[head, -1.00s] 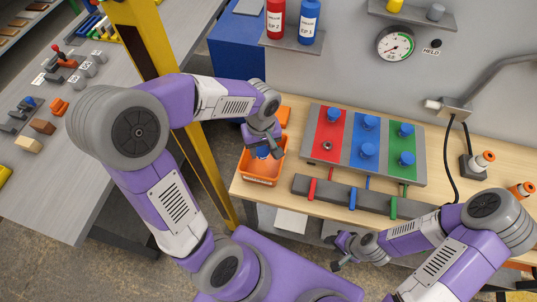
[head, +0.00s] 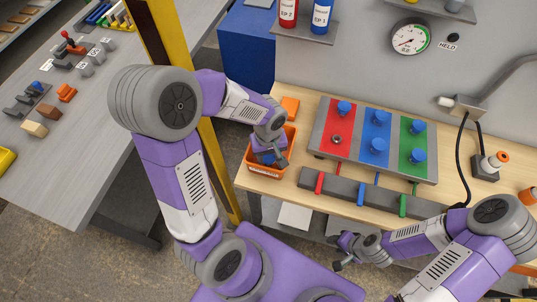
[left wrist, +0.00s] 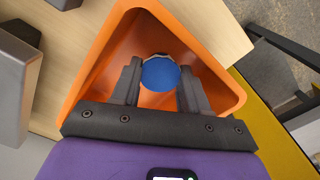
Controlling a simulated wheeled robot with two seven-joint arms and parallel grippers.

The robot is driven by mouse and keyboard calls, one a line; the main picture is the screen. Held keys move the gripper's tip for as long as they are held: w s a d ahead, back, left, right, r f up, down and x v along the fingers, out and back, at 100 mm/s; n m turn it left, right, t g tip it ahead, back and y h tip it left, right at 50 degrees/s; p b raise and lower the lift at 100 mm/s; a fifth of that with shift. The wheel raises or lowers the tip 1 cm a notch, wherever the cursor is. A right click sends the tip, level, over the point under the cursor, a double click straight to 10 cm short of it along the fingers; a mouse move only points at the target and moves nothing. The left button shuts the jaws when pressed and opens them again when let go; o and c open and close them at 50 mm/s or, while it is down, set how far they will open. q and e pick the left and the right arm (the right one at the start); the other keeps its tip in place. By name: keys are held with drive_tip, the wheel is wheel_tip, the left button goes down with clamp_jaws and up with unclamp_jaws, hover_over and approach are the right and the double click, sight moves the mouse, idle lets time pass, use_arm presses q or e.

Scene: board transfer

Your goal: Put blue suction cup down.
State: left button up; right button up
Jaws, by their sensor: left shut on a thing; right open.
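The blue suction cup (left wrist: 160,74) is between the fingers of my left gripper (left wrist: 158,84) in the left wrist view. The gripper is shut on it. Both are inside the mouth of an orange bin (left wrist: 95,88). In the head view, the left gripper (head: 271,158) reaches down into the orange bin (head: 263,172) at the left end of the bench, partly hiding the cup. Whether the cup touches the bin floor cannot be told. My right gripper (head: 340,253) is open and empty, in front of the bench.
A grey board with red (head: 335,142), blue (head: 374,148) and green (head: 411,157) panels lies right of the bin, bearing several blue cups. The red panel has one bare socket (head: 337,139). A grey bar (head: 345,191) with coloured tabs lies before it. A yellow post (head: 215,172) stands left.

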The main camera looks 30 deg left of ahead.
sight(269, 158)
use_arm(q)
drive_tip(key=o, duration=1.2)
drive_tip(key=shift+c, duration=0.2)
drive_tip(key=shift+r, duration=0.1)
drive_tip(key=shift+r+p, duration=0.3)
drive_tip(key=shift+p, duration=0.1)
wheel_tip(269, 158, up, 12)
drive_tip(key=p, duration=0.2)
drive_tip(key=shift+f+p, duration=0.2)
drive_tip(key=shift+p, duration=0.2)
